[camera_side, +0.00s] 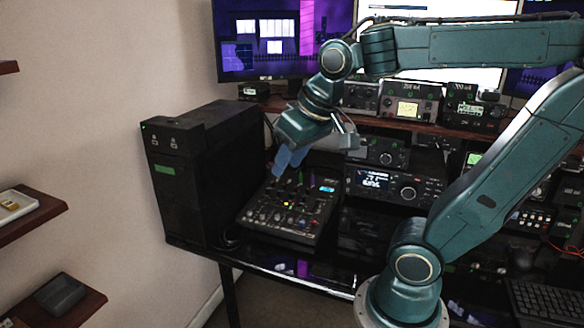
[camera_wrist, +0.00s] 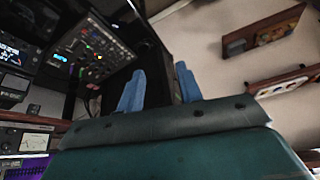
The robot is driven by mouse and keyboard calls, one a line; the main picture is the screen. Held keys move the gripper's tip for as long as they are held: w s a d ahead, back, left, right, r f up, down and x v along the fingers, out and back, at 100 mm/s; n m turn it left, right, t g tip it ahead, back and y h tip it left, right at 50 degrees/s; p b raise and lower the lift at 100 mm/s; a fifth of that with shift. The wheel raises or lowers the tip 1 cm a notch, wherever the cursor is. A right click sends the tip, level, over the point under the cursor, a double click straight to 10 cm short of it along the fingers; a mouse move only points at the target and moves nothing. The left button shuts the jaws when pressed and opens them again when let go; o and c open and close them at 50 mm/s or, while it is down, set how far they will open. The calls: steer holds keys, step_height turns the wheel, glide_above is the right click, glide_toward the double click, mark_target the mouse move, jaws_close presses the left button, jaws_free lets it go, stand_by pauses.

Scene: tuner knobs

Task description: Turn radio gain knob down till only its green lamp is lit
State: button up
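My gripper (camera_side: 288,158) has blue fingers and hangs above the back of a black mixer panel (camera_side: 285,218) in the side view. In the wrist view my gripper (camera_wrist: 160,84) shows its two fingers apart with nothing between them. A radio with a lit blue-white display (camera_side: 372,181) stands right of the mixer, with a large round knob (camera_side: 408,192) on its face. A smaller unit (camera_side: 376,152) with a round knob sits above it. I cannot tell which knob is the radio gain knob. Its lamps are too small to make out.
A tall black case (camera_side: 205,170) stands left of the mixer. A wooden shelf with several radios (camera_side: 405,108) runs behind, under the monitors (camera_side: 268,40). Wall shelves (camera_side: 60,300) are at the far left. The space above the mixer's front is free.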

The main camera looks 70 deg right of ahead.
steer(key=w+d+m+g+h, duration=0.1)
steer(key=w+d+m, duration=0.3)
steer(key=w+d, duration=0.45)
steer(key=m+g+h, duration=0.3)
steer(key=m+g, duration=0.2)
steer(key=m, duration=0.8)
glide_above(296, 187)
steer(key=w+a, duration=0.1)
steer(key=a, duration=0.5)
step_height(296, 187, down, 20)
steer(key=shift+d, duration=0.15)
steer(key=shift+f, duration=0.15)
steer(key=x, duration=1.3)
steer(key=shift+w+f, duration=0.15)
steer(key=shift+f, duration=0.25)
